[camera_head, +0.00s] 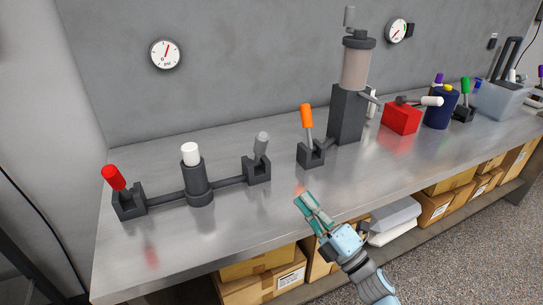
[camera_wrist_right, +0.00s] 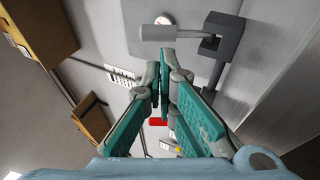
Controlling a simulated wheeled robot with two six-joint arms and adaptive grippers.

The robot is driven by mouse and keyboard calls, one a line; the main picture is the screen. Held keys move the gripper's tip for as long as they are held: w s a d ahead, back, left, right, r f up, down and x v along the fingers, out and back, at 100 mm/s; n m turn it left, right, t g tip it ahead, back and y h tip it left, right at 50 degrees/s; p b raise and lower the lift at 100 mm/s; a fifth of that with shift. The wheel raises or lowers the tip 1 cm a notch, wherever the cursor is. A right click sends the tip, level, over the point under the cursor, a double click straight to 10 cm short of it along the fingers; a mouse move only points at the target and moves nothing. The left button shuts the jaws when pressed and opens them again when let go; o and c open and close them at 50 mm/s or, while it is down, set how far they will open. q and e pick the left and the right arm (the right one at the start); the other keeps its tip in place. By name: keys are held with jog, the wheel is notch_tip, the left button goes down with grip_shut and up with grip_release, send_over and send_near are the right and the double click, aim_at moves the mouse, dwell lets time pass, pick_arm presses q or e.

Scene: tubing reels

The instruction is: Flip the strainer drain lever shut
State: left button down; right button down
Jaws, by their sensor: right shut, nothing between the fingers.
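A tall dark column with a clear-walled cylinder (camera_head: 355,66) stands at the back of the bench. A lever with an orange grip (camera_head: 307,116) stands nearly upright in a dark forked block (camera_head: 311,153) joined to its foot by a short pipe. I cannot tell from labels which lever is the strainer drain. My right gripper (camera_head: 303,199) is shut and empty, above the bench's front edge, in front of and apart from the orange lever. In the wrist view its teal fingers (camera_wrist_right: 164,62) meet near a pale grey handle (camera_wrist_right: 158,33). My left gripper is out of view.
A red lever (camera_head: 114,177) and a grey lever (camera_head: 261,144) flank a dark white-capped post (camera_head: 197,178). A red block (camera_head: 402,117), a blue canister (camera_head: 440,109) and a clear bin (camera_head: 500,99) stand at the right. The front of the metal bench (camera_head: 215,234) is clear.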

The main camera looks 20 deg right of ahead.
aim_at(264, 149)
jog(key=shift+s+a+r, duration=0.1)
jog(key=shift+a+r, duration=0.1)
jog(key=shift+r, duration=0.05)
jog(key=p+x, duration=0.2)
jog(key=x, duration=1)
jog(key=shift+w+a, duration=0.1)
jog(key=shift+w, duration=0.25)
jog(key=shift+w+a+r, duration=0.25)
jog(key=shift+w, duration=0.3)
